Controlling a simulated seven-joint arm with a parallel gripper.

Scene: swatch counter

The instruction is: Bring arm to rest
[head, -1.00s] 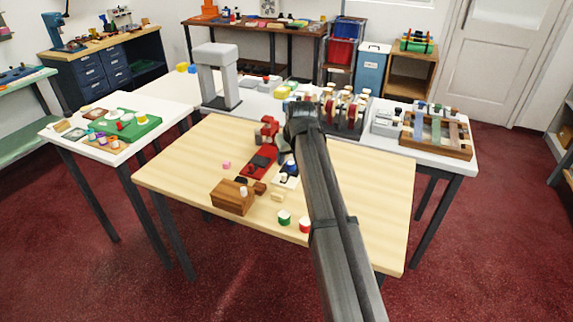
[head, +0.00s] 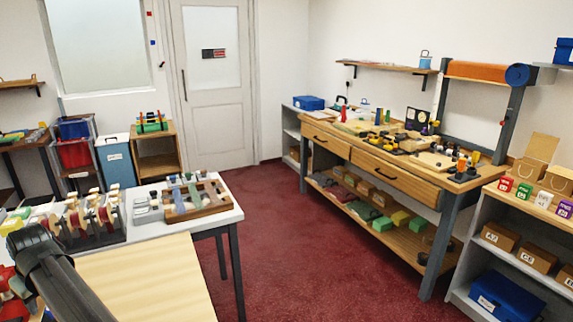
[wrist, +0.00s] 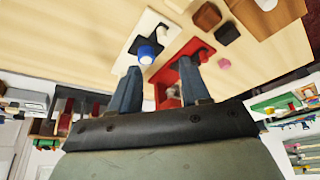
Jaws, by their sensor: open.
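My gripper (wrist: 160,67) shows in the wrist view with its two dark fingers spread apart, and nothing is gripped between them. Beyond the fingers is the pale wooden table (wrist: 85,55). My arm runs across the lower left corner of the head view, over the edge of the same table (head: 150,280); the gripper itself is not visible there. Beyond the left finger is a white plate with a blue and white round piece (wrist: 147,52). Beyond the right finger is a red tray (wrist: 190,48). Whether the fingers touch anything is unclear.
A brown wooden block (wrist: 207,15) and a small pink piece (wrist: 224,64) lie on the table. In the head view, a wooden rack of swatches (head: 197,207) stands on the white table. A workbench (head: 400,178) stands at right, with clear red floor (head: 270,240) between.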

